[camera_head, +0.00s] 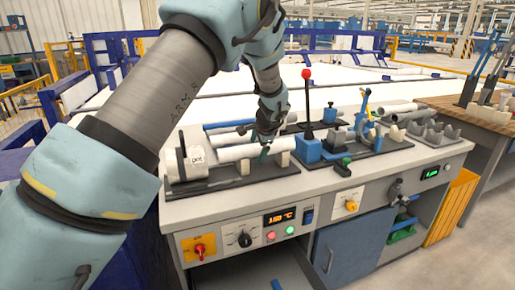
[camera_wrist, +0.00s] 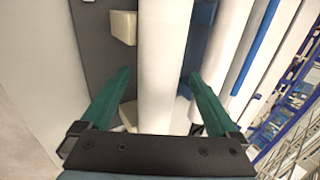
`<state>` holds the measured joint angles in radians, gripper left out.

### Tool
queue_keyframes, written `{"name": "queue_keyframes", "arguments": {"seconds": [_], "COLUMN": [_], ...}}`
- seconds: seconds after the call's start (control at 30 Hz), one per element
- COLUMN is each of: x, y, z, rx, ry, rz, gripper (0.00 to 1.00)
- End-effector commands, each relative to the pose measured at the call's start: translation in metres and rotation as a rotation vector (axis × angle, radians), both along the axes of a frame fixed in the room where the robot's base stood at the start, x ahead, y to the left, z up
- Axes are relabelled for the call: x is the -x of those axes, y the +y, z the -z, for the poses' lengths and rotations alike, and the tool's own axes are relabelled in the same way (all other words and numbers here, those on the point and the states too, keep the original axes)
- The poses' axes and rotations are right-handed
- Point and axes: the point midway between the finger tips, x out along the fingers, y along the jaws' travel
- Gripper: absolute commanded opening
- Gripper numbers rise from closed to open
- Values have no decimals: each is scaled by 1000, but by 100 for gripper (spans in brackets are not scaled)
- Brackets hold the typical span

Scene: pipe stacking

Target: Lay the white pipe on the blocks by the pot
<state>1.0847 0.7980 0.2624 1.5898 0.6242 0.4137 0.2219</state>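The white pipe (camera_head: 238,153) extends right from the white pot (camera_head: 196,158), above a dark base board. In the wrist view the pipe (camera_wrist: 166,60) runs lengthwise up the middle. My gripper (camera_head: 264,152) is over the pipe's right part. In the wrist view my gripper (camera_wrist: 159,76) has its green fingers spread, one on each side of the pipe, with a gap at least on the left. Cream blocks (camera_head: 243,167) (camera_head: 285,159) stand along the pipe's near side; one block (camera_wrist: 124,27) shows left of it. I cannot tell whether the pipe rests on them.
More pale pipes and a blue one (camera_head: 228,124) lie behind, close beside the pipe. A red-knobbed lever (camera_head: 307,90) and a blue clamp fixture (camera_head: 362,120) stand to the right. The bench's front edge (camera_head: 230,212) is near, with a control panel below.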

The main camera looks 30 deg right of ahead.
Motion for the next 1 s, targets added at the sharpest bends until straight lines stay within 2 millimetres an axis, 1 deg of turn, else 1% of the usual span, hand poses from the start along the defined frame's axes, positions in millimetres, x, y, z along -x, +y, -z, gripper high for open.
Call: {"name": "queue_keyframes", "arguments": {"seconds": [0.23, 0.37, 0.47, 0.7, 0.8, 1.0], "x": [1, 5, 14, 41, 50, 60], "y": [0, 0, 0, 4, 6, 7], "z": [0, -6, -19, -59, -72, -87], "rx": [0, 1, 3, 4, 2, 1], "ry": [1, 0, -1, -2, -1, 0], "rz": [0, 1, 2, 1, 1, 1], "gripper": [97, 97, 97, 97, 97, 97]}}
